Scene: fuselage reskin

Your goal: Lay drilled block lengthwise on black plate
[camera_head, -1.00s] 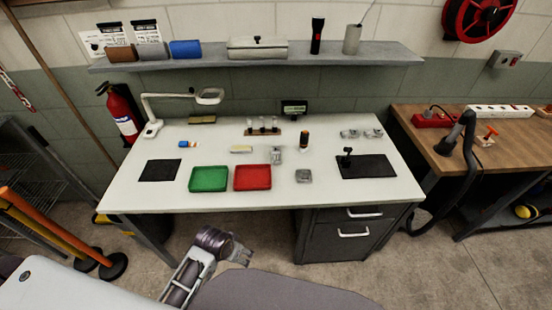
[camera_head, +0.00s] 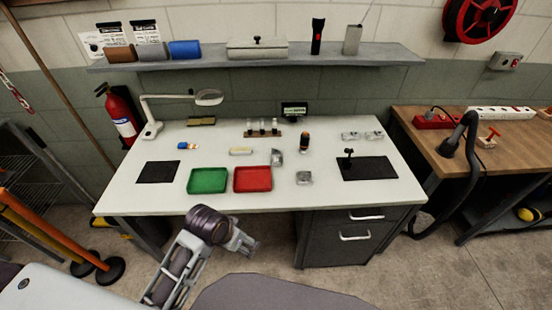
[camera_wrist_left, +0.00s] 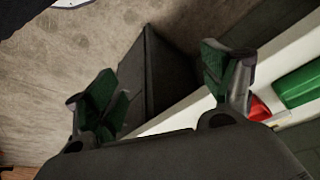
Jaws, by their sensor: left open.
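A small grey metal block (camera_head: 304,178) lies on the white table, right of the red tray. Another grey piece (camera_head: 277,158) stands just behind the tray's right edge. I cannot make out holes in either, so I cannot tell which is the drilled block. A flat black square plate (camera_head: 158,172) lies bare at the table's left. A larger black mat (camera_head: 378,167) at the right carries a small black stand. My left gripper (camera_head: 248,243) is in front of the table, below its front edge. It is open and empty in the left wrist view (camera_wrist_left: 160,95). My right gripper is out of view.
A green tray (camera_head: 208,181) and a red tray (camera_head: 253,179) sit near the front edge and also show in the left wrist view. A magnifier lamp (camera_head: 208,98) stands at the back left. A dark drawer cabinet (camera_head: 348,240) is under the table's right side.

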